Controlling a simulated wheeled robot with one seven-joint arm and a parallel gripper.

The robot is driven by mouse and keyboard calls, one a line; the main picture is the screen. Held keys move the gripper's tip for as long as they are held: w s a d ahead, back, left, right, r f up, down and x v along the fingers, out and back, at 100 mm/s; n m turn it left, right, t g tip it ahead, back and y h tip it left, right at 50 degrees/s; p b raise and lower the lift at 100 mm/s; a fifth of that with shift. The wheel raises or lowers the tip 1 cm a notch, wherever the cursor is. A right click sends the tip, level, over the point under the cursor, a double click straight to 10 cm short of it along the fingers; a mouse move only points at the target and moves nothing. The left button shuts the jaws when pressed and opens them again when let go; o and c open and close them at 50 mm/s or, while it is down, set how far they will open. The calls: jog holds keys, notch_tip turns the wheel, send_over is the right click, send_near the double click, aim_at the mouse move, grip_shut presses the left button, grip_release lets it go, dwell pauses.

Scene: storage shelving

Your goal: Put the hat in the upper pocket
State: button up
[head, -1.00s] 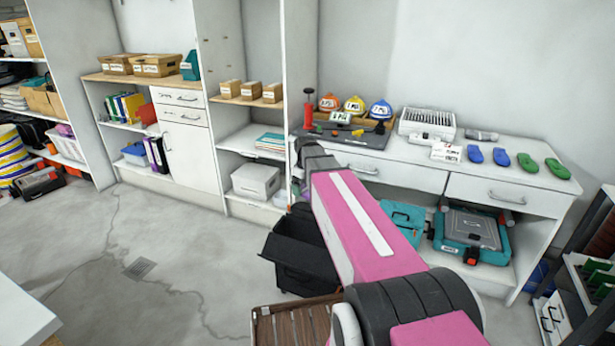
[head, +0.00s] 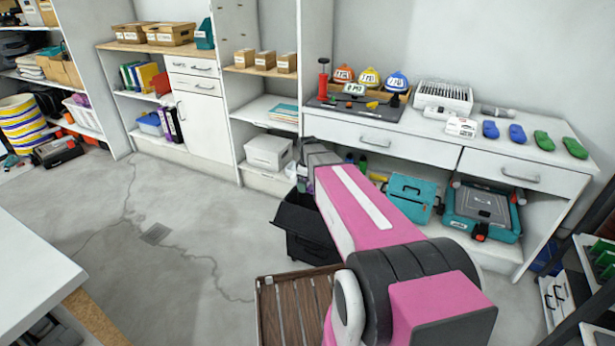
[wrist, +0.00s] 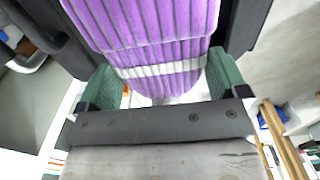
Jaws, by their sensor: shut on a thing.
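The hat (wrist: 155,30) is a purple, ribbed, soft-looking piece with a pale grey band across it. It fills the top middle of the wrist view. My gripper (wrist: 163,84) is shut on it, with a green-padded finger on each side. In the head view my pink arm reaches forward over the floor, and its links hide the gripper and nearly all of the hat. I cannot make out an upper pocket in either view.
A white workbench (head: 395,137) with helmets, tools and shoe-like pairs stands ahead. A black bin (head: 305,235) and a slatted wooden top (head: 292,310) lie below my arm. A white table (head: 30,265) is at lower left, a dark rack (head: 590,260) at right.

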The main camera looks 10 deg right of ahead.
notch_tip(320, 180, down, 16)
dwell(0.9)
jog(key=o, duration=0.6)
jog(key=shift+r, duration=0.15)
jog(key=shift+r, duration=6.9)
